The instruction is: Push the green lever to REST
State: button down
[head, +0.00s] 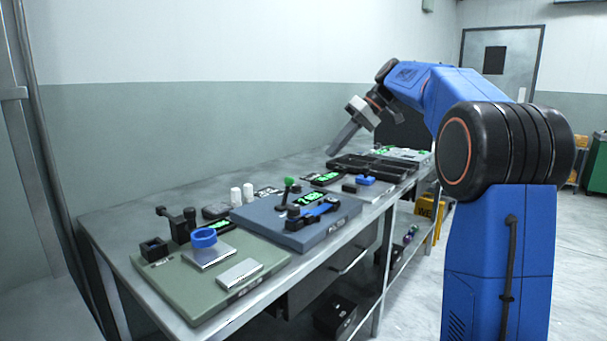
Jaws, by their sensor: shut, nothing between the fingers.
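A lever with a green knob (288,182) on a dark stem stands near the back edge of the blue-grey board (335,231), in the middle of the bench. Its stem looks close to upright. A REST marking is too small to make out. My gripper (334,152) is shut and empty, with its grey fingers pointing down and left. In the picture it is above and to the right of the green knob, apart from it. The depth between them is hard to judge.
Two white bottles (242,194) stand behind the boards. A black compartment tray (400,174) lies farther right. The wall runs along the bench's back.

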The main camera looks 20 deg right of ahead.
aim_at(286, 192)
jog(key=x, duration=0.9)
jog(key=shift+w+a+f, duration=0.1)
jog(key=shift+a+f, duration=0.1)
jog(key=shift+a, duration=0.05)
jog(key=a, duration=0.1)
jog(key=s+a, duration=0.1)
jog(key=shift+a+r, duration=0.1)
jog(key=shift+a, duration=0.3)
jog(key=shift+s+a+r, duration=0.1)
jog(key=shift+s+a, duration=0.2)
jog(key=shift+a, duration=0.2)
